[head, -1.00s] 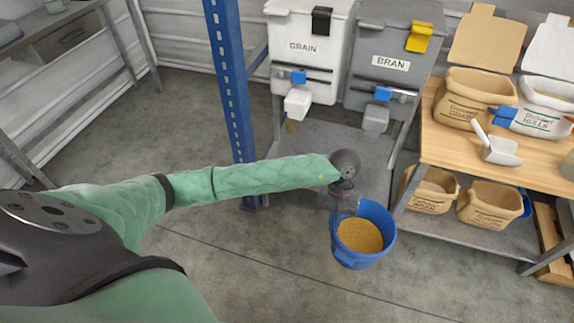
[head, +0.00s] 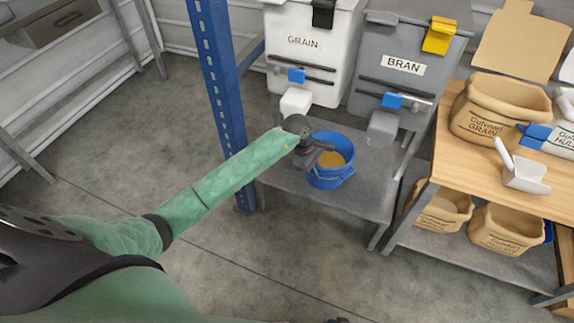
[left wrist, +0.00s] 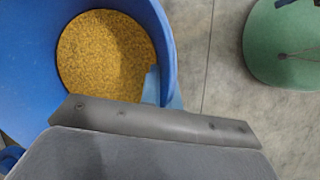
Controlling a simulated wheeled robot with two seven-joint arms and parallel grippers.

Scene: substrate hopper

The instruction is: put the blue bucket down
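The blue bucket (head: 330,178) holds yellow-brown grain. It is upright at the grey platform (head: 365,190) below the hoppers. I cannot tell whether its base touches the platform. My left gripper (head: 318,154) is at the near-left side of the bucket's rim and shut on it. The left wrist view shows the bucket (left wrist: 25,75) and its grain close up, with the gripper (left wrist: 155,105) across the rim. The fingertips are mostly hidden. A dark bit of my right gripper (head: 338,320) shows at the bottom edge; its fingers cannot be made out.
A white GRAIN hopper (head: 318,65) and a grey BRAN hopper (head: 400,45) stand above the platform. A blue post (head: 218,95) rises at its left. A wooden bench (head: 465,150) with sacks and a scoop (head: 525,178) is at the right. The floor in front is clear.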

